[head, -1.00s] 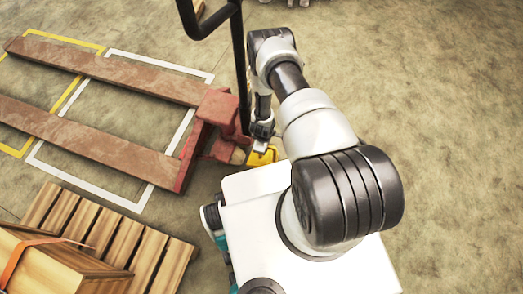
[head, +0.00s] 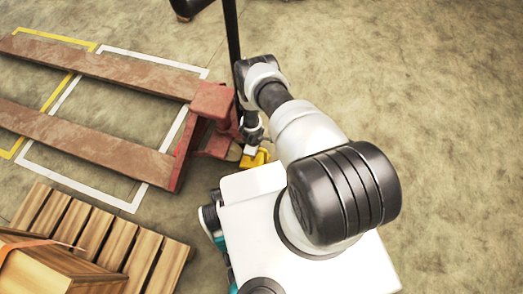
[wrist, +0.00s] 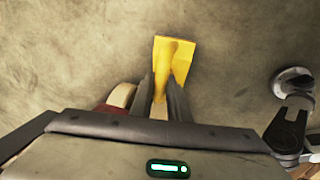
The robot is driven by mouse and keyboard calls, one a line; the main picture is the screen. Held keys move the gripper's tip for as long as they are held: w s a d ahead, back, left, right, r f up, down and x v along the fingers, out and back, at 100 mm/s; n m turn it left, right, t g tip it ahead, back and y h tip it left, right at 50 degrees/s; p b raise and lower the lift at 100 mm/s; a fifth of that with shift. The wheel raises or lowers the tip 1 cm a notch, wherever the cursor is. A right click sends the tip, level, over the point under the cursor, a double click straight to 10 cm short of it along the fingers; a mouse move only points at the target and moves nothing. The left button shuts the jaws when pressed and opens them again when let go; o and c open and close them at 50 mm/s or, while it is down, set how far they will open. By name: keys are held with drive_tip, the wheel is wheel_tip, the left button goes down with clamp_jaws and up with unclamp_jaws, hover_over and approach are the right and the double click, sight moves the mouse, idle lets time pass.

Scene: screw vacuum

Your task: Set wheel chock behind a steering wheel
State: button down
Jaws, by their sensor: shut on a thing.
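The yellow wheel chock (wrist: 175,58) is held at the tips of my gripper (wrist: 161,88) in the wrist view. In the head view the chock (head: 256,160) shows beside the red pallet jack (head: 211,101), by the foot of its handle. My gripper (head: 250,148) is shut on it, close to the floor. A pale steering wheel (wrist: 121,95) of the jack shows just left of the fingers in the wrist view, partly hidden by my gripper. Whether the chock touches the wheel or the floor I cannot tell.
The jack's black handle (head: 232,40) rises close beside my arm. Its red forks (head: 95,71) reach left over taped floor lines. A wooden pallet (head: 110,233) with a crate (head: 60,272) lies at lower left. The concrete floor on the right is clear.

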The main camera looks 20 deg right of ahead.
drive_tip(key=shift+w+a+f, duration=0.1)
drive_tip(key=shift+w+a, duration=0.3)
drive_tip(key=shift+a, duration=0.05)
drive_tip(key=shift+f+b, duration=0.4)
drive_tip(key=shift+f, duration=0.15)
drive_tip(key=c, duration=2.1)
unclamp_jaws()
drive_tip(key=shift+s+f, duration=0.1)
drive_tip(key=shift+s, duration=0.05)
drive_tip(key=o, duration=0.4)
drive_tip(key=r+p, duration=0.2)
drive_tip(key=r, duration=0.2)
drive_tip(key=s+a+r+p, duration=0.1)
drive_tip(key=r, duration=0.3)
drive_tip(key=s+r+p, duration=0.1)
drive_tip(key=r+p, duration=0.1)
drive_tip(key=r, duration=0.2)
drive_tip(key=shift+a+r+p, duration=0.1)
drive_tip(key=shift+a+p, duration=0.05)
drive_tip(key=shift+p, duration=0.2)
